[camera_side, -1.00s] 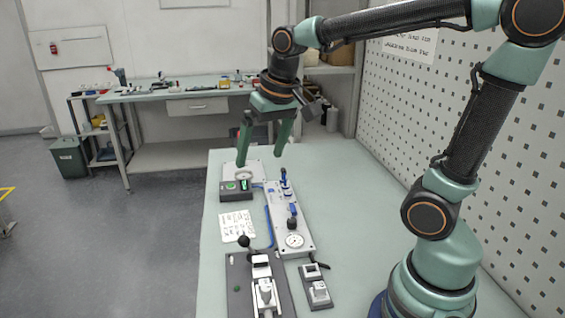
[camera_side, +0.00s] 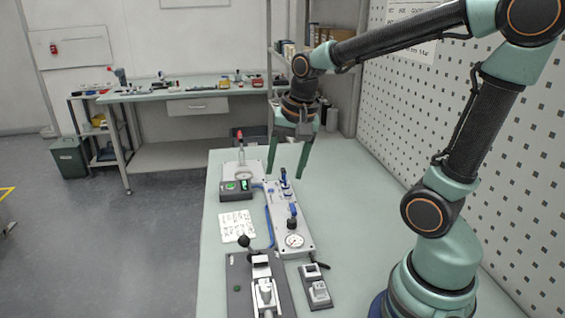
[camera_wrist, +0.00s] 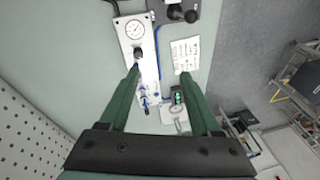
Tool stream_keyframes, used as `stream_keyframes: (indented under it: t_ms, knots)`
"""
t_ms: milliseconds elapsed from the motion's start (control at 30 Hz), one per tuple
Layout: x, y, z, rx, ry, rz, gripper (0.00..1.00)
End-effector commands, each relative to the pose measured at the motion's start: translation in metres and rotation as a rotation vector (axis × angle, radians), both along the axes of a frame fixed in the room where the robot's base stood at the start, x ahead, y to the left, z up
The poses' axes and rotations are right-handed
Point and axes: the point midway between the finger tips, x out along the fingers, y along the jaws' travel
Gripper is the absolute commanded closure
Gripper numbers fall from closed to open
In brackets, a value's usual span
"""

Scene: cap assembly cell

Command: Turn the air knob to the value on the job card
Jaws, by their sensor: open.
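The air panel (camera_side: 275,205) is a long pale plate on the bench. A round white gauge (camera_side: 294,241) sits at its near end, with a black knob (camera_side: 292,222) just behind it. The gauge (camera_wrist: 134,30) and the black knob (camera_wrist: 138,54) also show in the wrist view. The white job card (camera_side: 237,227) lies left of the panel; its writing is too small to read. My gripper (camera_side: 285,175) is open and empty above the panel's far end, fingers pointing down. In the wrist view its fingertips (camera_wrist: 159,73) are spread wide, one beside the knob in the picture.
Blue fittings (camera_side: 285,186) stand on the panel's far part. A dark box with a green display (camera_side: 236,191) and a red-topped upright part (camera_side: 240,147) are at the far left. A lever clamp fixture (camera_side: 262,285) stands in front.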

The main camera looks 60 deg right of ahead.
Motion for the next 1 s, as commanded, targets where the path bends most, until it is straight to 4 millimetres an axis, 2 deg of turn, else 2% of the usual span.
stream_keyframes:
  t_ms: [200,400,500,667,767,1000]
  knots:
    - [0.018,-0.04,-0.038,0.114,0.124,-0.574,0.36]
    - [0.025,-0.064,-0.064,0.157,0.187,-0.928,0.36]
    - [0.026,-0.068,-0.07,0.163,0.199,-1.008,0.36]
    - [0.026,-0.07,-0.08,0.165,0.206,-1.038,0.36]
    - [0.025,-0.069,-0.094,0.165,0.209,-1.037,0.36]
    - [0.025,-0.069,-0.141,0.164,0.21,-1.034,0.36]
